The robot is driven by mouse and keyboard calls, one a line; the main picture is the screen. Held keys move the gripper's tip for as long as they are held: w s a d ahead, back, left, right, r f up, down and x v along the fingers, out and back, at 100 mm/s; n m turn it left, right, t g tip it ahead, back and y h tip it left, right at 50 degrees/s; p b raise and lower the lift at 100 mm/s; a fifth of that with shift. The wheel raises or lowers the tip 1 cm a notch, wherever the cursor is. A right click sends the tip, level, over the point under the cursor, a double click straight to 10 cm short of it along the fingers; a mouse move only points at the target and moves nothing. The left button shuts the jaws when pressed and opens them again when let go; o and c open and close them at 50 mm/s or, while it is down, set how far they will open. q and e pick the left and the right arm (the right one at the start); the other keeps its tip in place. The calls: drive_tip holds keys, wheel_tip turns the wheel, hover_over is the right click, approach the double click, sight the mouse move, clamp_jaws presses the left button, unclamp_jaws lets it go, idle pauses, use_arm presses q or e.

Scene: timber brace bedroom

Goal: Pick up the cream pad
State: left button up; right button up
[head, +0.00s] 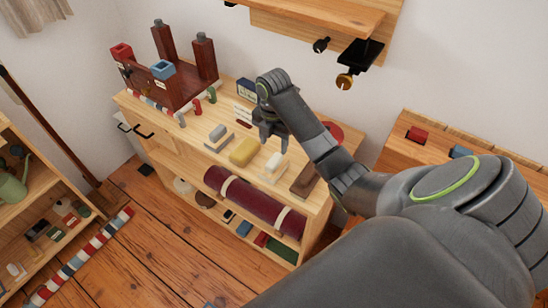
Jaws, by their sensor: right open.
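The cream pad (275,166) seems to be the small pale block on top of the low wooden cabinet, between a yellow block and a brown block. My right gripper (273,148) points down just above and behind it, open, with its fingers apart and nothing seen between them. I cannot tell how high the fingertips are above the cabinet top. My left gripper is not in view.
The yellow block (244,152), a grey block (217,133) and the brown block (305,180) share the cabinet top (190,138). A dark red wooden stand (183,80) is at its left end. A wall shelf (320,14) hangs above.

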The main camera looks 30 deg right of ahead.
sight(274, 160)
wheel_tip(274, 160, down, 4)
drive_tip(key=b, duration=0.3)
drive_tip(key=shift+f, duration=0.1)
wheel_tip(274, 160, down, 5)
drive_tip(key=shift+d+p, duration=0.1)
drive_tip(key=shift+p, duration=0.3)
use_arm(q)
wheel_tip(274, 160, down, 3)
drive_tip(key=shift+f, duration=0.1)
use_arm(e)
drive_tip(key=shift+w, duration=0.1)
drive_tip(key=c, duration=1.1)
wheel_tip(274, 160, up, 5)
drive_tip(key=shift+w+f, duration=0.1)
wheel_tip(274, 160, up, 4)
drive_tip(key=p, duration=0.3)
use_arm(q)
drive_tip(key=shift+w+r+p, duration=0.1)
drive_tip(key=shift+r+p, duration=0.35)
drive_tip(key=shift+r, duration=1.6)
use_arm(e)
drive_tip(key=shift+r, duration=0.7)
